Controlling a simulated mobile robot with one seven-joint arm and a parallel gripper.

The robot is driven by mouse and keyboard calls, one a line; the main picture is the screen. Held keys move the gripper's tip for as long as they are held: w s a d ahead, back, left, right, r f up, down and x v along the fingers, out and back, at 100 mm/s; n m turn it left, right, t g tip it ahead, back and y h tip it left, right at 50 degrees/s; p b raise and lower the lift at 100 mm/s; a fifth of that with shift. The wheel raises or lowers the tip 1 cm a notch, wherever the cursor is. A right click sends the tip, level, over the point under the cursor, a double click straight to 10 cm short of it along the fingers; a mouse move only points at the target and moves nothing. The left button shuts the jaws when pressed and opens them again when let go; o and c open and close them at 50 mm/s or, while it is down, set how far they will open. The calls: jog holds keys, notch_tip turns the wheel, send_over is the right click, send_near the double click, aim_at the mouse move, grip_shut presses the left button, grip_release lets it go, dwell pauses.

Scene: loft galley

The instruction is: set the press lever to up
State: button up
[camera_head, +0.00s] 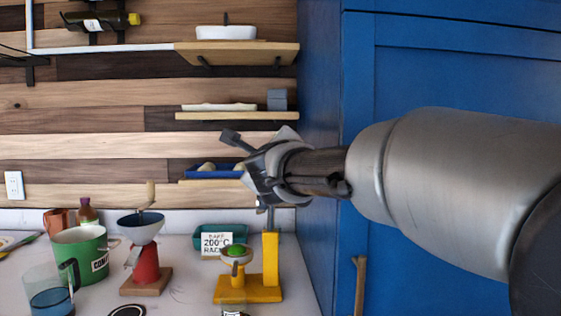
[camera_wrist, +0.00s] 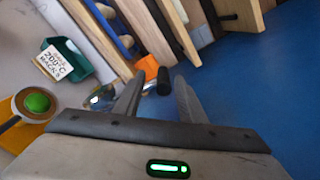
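The yellow press (camera_head: 249,292) stands on the counter, with an upright post (camera_head: 270,258) at its right and a green round thing (camera_head: 238,250) on its cup. The cup with the green thing (camera_wrist: 37,102) is at the left of the wrist view. The lever's black handle end (camera_wrist: 163,82) shows between my fingers in the wrist view, near an orange patch. A thin grey rod (camera_head: 271,217) rises above the post towards my gripper. My gripper (camera_head: 248,165) is above the press; its fingers (camera_wrist: 158,78) are apart. Contact with the handle cannot be told.
A teal tray (camera_head: 220,238) with a white card stands behind the press. A red stand with a funnel (camera_head: 143,258), a green mug (camera_head: 80,256) and a glass (camera_head: 49,295) are to the left. Wall shelves (camera_head: 235,115) are behind my gripper; a blue cabinet (camera_head: 320,150) is to the right.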

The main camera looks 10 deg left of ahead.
jog(key=v, duration=1.1)
jog(key=shift+s+p, duration=0.2)
jog(key=shift+p, duration=0.1)
jog(key=shift+d+f, duration=0.1)
jog(key=shift+d, duration=0.15)
jog(key=s+d+f+n+g+h, duration=0.2)
jog(key=s+d+f+n+g, duration=0.4)
jog(key=s+d+f+n, duration=0.7)
jog(key=s+d+f+n+g+h, duration=0.2)
jog(key=s+d+f+n+g, duration=0.4)
jog(key=s+d+f+n, duration=0.7)
notch_tip(320, 180, up, 22)
jog(key=w+a+m+p, duration=0.1)
jog(key=w+m+p, duration=0.1)
jog(key=p, duration=2.2)
jog(key=shift+w+m+p, duration=0.3)
